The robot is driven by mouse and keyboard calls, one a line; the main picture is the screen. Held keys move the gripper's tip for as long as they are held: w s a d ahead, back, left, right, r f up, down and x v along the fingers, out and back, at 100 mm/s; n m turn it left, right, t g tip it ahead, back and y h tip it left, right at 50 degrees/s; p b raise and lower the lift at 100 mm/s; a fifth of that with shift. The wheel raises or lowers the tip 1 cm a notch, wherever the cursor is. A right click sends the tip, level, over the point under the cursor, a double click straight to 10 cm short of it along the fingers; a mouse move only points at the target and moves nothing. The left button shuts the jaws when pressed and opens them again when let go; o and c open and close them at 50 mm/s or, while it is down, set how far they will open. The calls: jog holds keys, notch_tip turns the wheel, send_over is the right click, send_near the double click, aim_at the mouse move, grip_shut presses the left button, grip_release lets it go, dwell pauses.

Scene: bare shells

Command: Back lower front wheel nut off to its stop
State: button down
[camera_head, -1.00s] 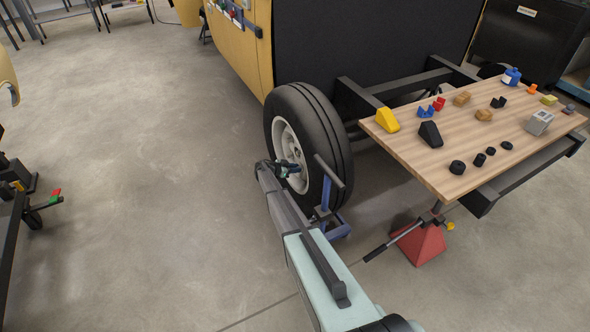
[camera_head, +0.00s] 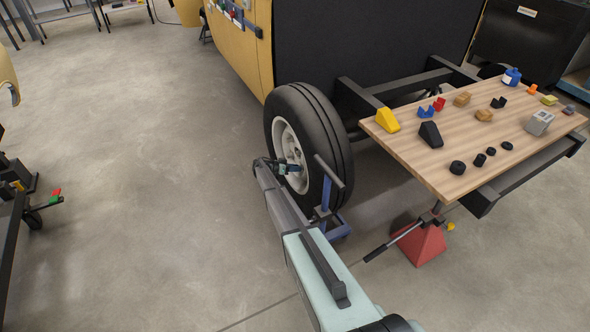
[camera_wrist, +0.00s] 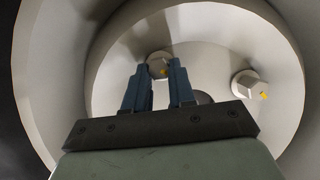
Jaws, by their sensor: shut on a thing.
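The front wheel (camera_head: 305,140) is a black tyre with a pale grey rim, mounted on the yellow vehicle shell. My gripper (camera_head: 290,169) reaches the wheel's hub face from the front. In the wrist view my gripper (camera_wrist: 163,72) has its two blue-grey fingers shut on a hex wheel nut (camera_wrist: 159,60) with a yellow mark on its face. The fingertips sit at the nut's lower sides. A second hex nut (camera_wrist: 249,86), also with a yellow mark, stands free on the rim to the right. A dark centre hole is partly hidden behind the right finger.
A blue stand (camera_head: 328,205) with a grey bar is close beside the wheel. A wooden table top (camera_head: 455,135) with blocks and black round parts is at right. A red axle stand (camera_head: 425,243) with a lever stands below it.

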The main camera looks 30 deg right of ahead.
jog(key=shift+w+f+n+g+h, duration=0.15)
jog(key=shift+n+g+h, duration=0.1)
jog(key=shift+n+g, duration=0.7)
jog(key=shift+w+f+n+g+h, duration=0.2)
jog(key=shift+n+g, duration=0.25)
jog(key=shift+n, duration=0.9)
jog(key=shift+r, duration=0.15)
jog(key=c, duration=0.9)
grip_release()
jog(key=shift+c, duration=0.2)
jog(key=shift+s, duration=0.15)
